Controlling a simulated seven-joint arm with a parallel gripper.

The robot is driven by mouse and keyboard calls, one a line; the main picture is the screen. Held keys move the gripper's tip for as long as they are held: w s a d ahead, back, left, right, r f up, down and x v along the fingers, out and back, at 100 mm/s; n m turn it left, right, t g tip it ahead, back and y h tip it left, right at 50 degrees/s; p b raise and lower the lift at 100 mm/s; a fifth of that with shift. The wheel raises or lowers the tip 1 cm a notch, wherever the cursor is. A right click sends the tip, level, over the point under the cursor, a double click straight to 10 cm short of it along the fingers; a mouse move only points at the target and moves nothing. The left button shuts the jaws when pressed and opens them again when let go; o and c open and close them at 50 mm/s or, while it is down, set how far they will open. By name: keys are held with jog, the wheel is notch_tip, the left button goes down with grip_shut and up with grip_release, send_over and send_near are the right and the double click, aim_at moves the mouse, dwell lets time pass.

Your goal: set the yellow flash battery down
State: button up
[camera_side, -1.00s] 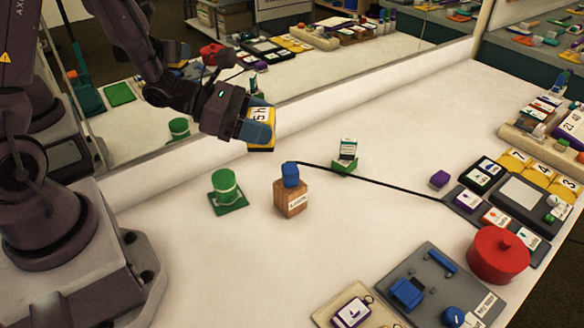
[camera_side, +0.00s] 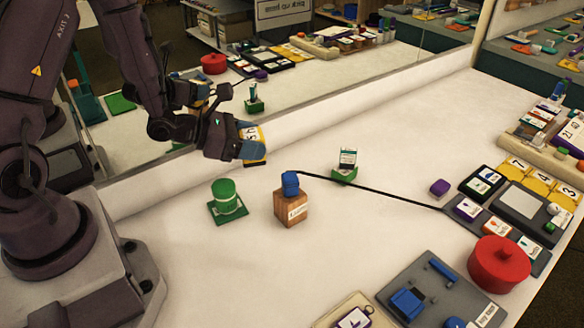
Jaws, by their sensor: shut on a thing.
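The yellow flash battery (camera_side: 262,139) is a small yellow block with dark marking and a dark lower edge. My gripper (camera_side: 251,145) is shut on it, with blue-grey fingertips covering part of its faces. It is close to the back of the white table (camera_side: 390,130), near the mirror's foot and behind the wooden block. I cannot tell whether the battery's underside touches the table.
A wooden block (camera_side: 291,208) with a blue top stands in front, with a black cable running right from it. A green cylinder (camera_side: 225,195) stands left on a green base. A green holder (camera_side: 345,168) with a card stands right. A mirror (camera_side: 330,85) lines the back.

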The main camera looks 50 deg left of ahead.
jog(key=w+f, duration=0.2)
jog(key=w, duration=0.1)
jog(key=w+a+f, duration=0.1)
jog(key=w+f, duration=0.2)
jog(key=w, duration=0.1)
jog(key=w+f, duration=0.3)
jog(key=shift+w+a+f, duration=0.1)
jog(key=shift+w+a, duration=0.1)
jog(key=shift+w, duration=0.2)
jog(key=shift+w+f, duration=0.2)
jog(key=shift+f, duration=1.55)
jog(key=shift+f, duration=0.15)
jog(key=o, duration=1.1)
